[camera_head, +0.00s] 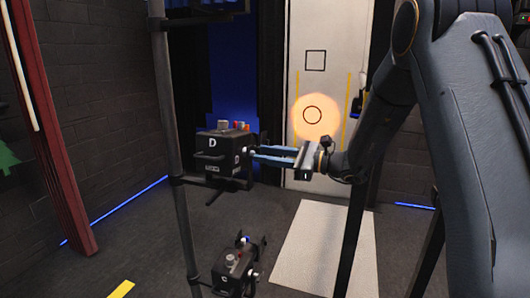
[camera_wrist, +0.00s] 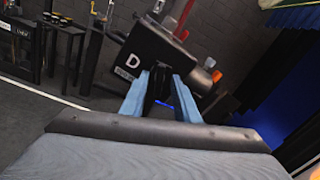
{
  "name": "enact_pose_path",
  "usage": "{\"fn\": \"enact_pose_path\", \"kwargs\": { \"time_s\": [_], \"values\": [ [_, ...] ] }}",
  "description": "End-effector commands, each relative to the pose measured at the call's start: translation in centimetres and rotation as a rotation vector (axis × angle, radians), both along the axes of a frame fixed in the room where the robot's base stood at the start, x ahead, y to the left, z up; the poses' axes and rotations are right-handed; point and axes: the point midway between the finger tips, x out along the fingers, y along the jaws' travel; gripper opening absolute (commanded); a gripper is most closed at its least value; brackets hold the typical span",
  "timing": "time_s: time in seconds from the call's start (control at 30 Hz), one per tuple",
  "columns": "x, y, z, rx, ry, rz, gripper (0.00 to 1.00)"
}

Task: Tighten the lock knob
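The black control box marked D (camera_head: 218,160) is clamped to an upright pole (camera_head: 168,120). A small pale fitting (camera_head: 250,146) shows on its right side, by my fingertips. My gripper (camera_head: 254,155) points left at that side, its two blue fingers apart. In the wrist view, box D (camera_wrist: 150,52) appears tilted beyond my gripper (camera_wrist: 160,76). A dark piece (camera_wrist: 159,86), perhaps the lock knob, shows between the fingers. I cannot tell whether they press on it.
Box D has small coloured buttons (camera_head: 238,125) on top. A pale door (camera_head: 310,85) with an orange glow stands behind. A light mat (camera_head: 322,255) lies on the floor at the right.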

Motion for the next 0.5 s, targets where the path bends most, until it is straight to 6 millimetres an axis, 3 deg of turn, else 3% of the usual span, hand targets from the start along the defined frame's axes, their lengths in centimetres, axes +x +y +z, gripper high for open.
{"fn": "enact_pose_path", "kwargs": {
  "time_s": [0.37, 0.5],
  "values": [
    [0.27, 0.79, -0.08, 0.0, 0.001, 0.0, 0.28],
    [0.27, 0.79, -0.07, 0.0, 0.001, 0.0, 0.08]
  ]
}}
